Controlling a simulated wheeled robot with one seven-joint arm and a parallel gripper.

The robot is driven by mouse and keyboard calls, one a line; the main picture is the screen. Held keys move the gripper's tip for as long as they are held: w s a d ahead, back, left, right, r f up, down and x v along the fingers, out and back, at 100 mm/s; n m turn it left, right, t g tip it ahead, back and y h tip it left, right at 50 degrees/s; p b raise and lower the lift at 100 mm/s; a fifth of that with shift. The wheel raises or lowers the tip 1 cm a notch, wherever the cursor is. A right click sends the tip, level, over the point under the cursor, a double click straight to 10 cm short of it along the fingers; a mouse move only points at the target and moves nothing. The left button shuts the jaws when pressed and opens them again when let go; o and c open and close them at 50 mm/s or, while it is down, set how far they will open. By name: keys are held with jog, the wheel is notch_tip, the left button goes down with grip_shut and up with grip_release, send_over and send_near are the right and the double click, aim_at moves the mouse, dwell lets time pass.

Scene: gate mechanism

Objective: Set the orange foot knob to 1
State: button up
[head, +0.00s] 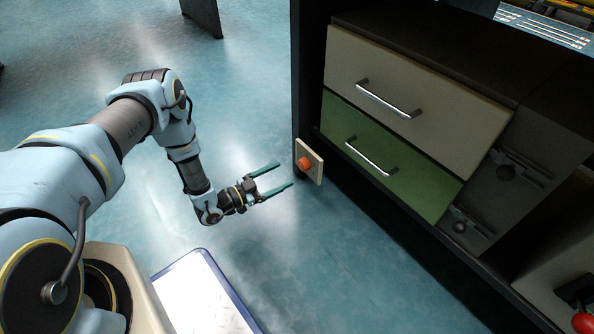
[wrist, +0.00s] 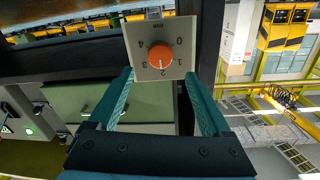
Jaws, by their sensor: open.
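The orange foot knob (head: 305,163) is a round dial on a pale square plate (head: 317,172), low on the dark post at the cabinet's left corner. In the wrist view the knob (wrist: 160,56) faces me, with the numbers 0 to 4 around it on the plate (wrist: 186,72). A small pale mark at the knob's lower edge appears to point at 2. My gripper (head: 285,175) has its green fingers spread, with a gap between their tips and the knob. In the wrist view my gripper (wrist: 158,78) frames the plate, with nothing between the fingers.
A cabinet beside the post has a cream drawer (head: 405,85) and a green drawer (head: 372,150), both with bar handles. Dark panels with sliding latches (head: 505,172) are at its right. A red ball-like object (head: 584,323) is at the lower right. The blue floor (head: 330,260) is clear.

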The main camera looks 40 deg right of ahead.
aim_at(301, 166)
jog(key=d, duration=0.2)
jog(key=d+b, duration=0.1)
jog(key=d, duration=0.4)
jog(key=shift+s+b, duration=0.3)
jog(key=shift+s, duration=0.1)
jog(key=shift+c, duration=0.4)
grip_shut()
jog(key=shift+n, duration=0.4)
jog(key=n+b, duration=0.1)
jog(key=n, duration=0.1)
jog(key=n+b, duration=0.1)
jog(key=n, duration=0.2)
jog(key=shift+w+f+n, duration=0.1)
jog(key=shift+f+n, duration=0.1)
jog(key=shift+n, duration=0.1)
jog(key=n, duration=0.2)
jog(key=n+b, duration=0.1)
jog(key=n, duration=0.2)
jog(key=shift+n+t+h, duration=0.3)
jog(key=shift+h, duration=0.1)
jog(key=shift+b, duration=0.3)
